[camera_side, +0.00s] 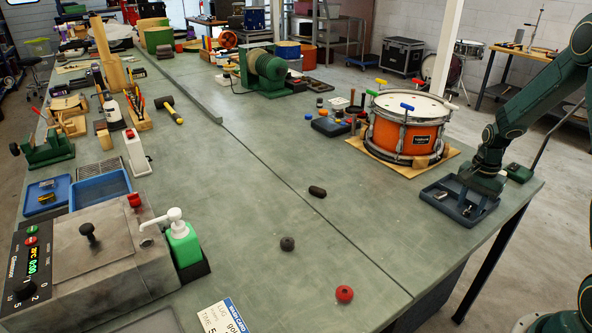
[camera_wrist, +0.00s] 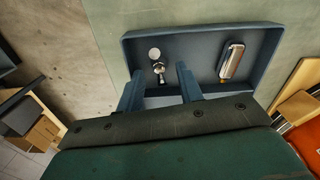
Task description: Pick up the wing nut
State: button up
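A small shiny metal piece that looks like the wing nut (camera_wrist: 158,67) lies in the dark blue-grey tray (camera_wrist: 190,33) in the wrist view. A pale round disc (camera_wrist: 154,53) sits right beside it. My gripper (camera_wrist: 160,74) is open, with one blue finger on each side of the wing nut and nothing held between them. In the side view my gripper (camera_side: 467,191) is low over the tray (camera_side: 434,200) at the right bench edge. The wing nut cannot be made out clearly there.
A silver oblong object (camera_wrist: 231,60) lies in the right part of the tray, beyond the right finger. The tray walls stand close around. An orange drum (camera_side: 402,138) on a wooden board (camera_side: 447,156) stands just behind the tray. The middle of the bench is mostly clear.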

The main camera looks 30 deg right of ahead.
aim_at(470, 207)
jog(key=shift+c, duration=0.5)
grip_shut()
jog(key=shift+r, duration=0.1)
notch_tip(470, 207, up, 20)
dwell(0.7)
dwell(0.5)
